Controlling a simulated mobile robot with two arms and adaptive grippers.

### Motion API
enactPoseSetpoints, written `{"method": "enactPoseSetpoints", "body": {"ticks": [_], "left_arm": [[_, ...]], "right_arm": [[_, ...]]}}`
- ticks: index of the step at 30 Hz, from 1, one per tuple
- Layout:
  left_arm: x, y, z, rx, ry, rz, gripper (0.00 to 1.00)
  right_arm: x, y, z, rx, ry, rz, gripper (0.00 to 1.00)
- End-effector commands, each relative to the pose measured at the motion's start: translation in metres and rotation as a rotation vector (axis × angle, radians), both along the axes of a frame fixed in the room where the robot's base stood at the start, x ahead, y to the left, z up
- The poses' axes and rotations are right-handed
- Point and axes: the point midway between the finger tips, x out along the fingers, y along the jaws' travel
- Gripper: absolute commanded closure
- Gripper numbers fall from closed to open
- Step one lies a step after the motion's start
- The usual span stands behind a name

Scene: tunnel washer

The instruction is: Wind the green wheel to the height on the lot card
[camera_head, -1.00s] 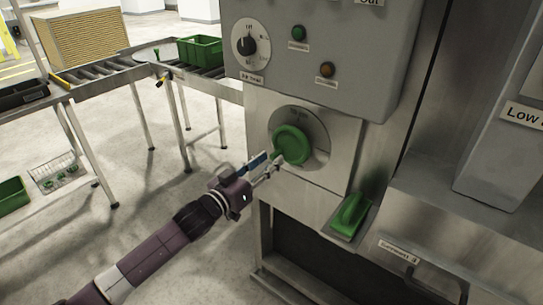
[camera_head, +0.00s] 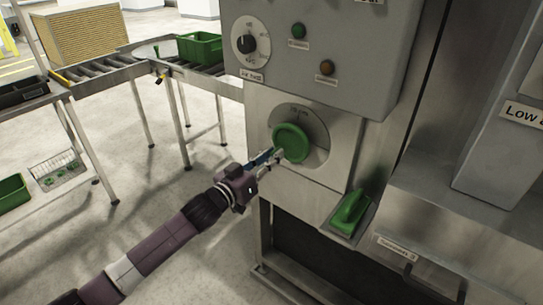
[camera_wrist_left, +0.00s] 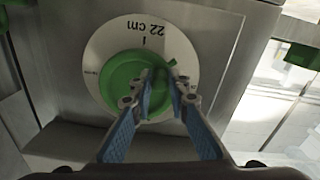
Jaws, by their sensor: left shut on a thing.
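The green wheel (camera_head: 291,143) sits on a round pale dial plate (camera_head: 318,122) on the machine's steel front. In the left wrist view the wheel (camera_wrist_left: 120,82) shows close, and its plate reads "22 cm", upside down in the picture, beside a small mark. My left gripper (camera_head: 278,155) is at the wheel's lower left edge. In the left wrist view its blue fingers (camera_wrist_left: 161,95) are shut on the wheel at its rim side; the exact contact is partly hidden by the fingers. My right gripper is out of view. I cannot make out a lot card.
A grey control panel (camera_head: 345,65) with a black knob (camera_head: 246,43) and two buttons is above the wheel. A roller conveyor with a green crate (camera_head: 200,48) stands back left. Bare floor lies left of the machine.

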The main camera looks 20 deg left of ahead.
Motion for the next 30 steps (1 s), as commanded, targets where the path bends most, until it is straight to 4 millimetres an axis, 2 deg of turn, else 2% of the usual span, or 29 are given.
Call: {"method": "enactPoseSetpoints", "body": {"ticks": [17,30], "left_arm": [[0.002,0.005,0.006,0.117,-0.043,0.002,1.0],[0.005,0.012,0.022,0.434,-0.163,0.004,1.0]], "right_arm": [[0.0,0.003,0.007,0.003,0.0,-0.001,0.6],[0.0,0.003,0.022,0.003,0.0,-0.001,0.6]]}}
